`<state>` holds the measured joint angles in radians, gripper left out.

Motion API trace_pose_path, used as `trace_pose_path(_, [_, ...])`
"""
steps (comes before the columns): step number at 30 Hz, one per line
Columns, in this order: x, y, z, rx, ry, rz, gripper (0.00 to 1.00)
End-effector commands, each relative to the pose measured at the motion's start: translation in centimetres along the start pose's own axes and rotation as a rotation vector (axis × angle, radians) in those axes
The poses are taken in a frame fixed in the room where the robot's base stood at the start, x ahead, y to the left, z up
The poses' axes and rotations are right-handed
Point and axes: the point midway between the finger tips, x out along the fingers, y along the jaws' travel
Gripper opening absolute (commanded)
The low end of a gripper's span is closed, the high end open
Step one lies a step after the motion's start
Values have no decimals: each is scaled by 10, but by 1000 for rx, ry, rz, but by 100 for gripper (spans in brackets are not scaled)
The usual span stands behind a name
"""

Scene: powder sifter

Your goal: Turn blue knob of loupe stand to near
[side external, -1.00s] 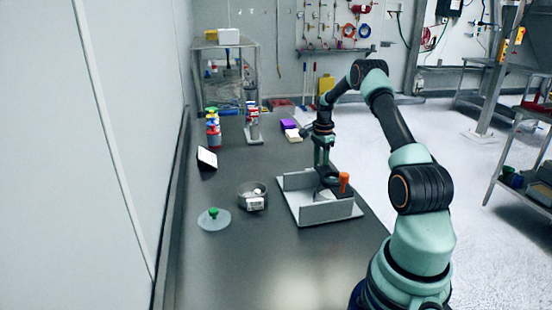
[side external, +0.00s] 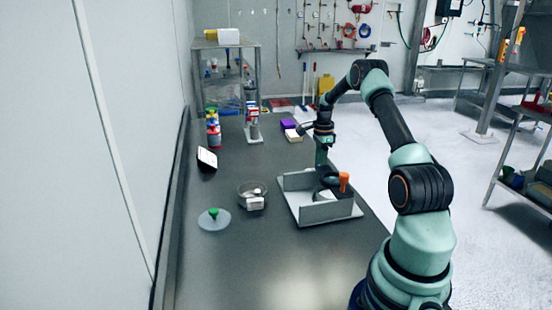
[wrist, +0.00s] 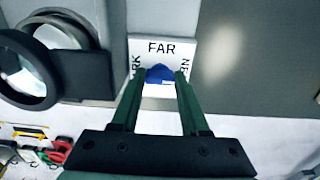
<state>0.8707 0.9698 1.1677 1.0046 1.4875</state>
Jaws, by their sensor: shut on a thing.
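The blue knob (wrist: 160,74) sits on a white label plate (wrist: 183,48) in the wrist view. FAR shows at the plate's top; the side words are partly cut off, one ending in RK on the left, one starting NE on the right. My gripper (wrist: 160,80) is shut on the knob, one finger on each side. The knob's top points roughly toward FAR. A black loupe ring (wrist: 28,70) is left of the plate. In the side external view my gripper (side external: 322,178) reaches down into the grey tray-like base (side external: 325,214); the knob is hidden there.
An orange-handled part (side external: 344,181) stands close right of my gripper. Left of the base are a glass dish (side external: 243,194) with white pieces and a clear disc (side external: 207,222) with a green knob. A dark-backed white tablet (side external: 207,157) is farther back. The front of the table is clear.

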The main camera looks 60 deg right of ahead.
Motion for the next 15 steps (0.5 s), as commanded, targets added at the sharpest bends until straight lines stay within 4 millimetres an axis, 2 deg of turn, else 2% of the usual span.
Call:
trace_pose_path(11, [-2, 0, 0, 0, 0, -2, 57])
trace_pose_path(15, [-13, -1, 0, 0, 0, -4, 57])
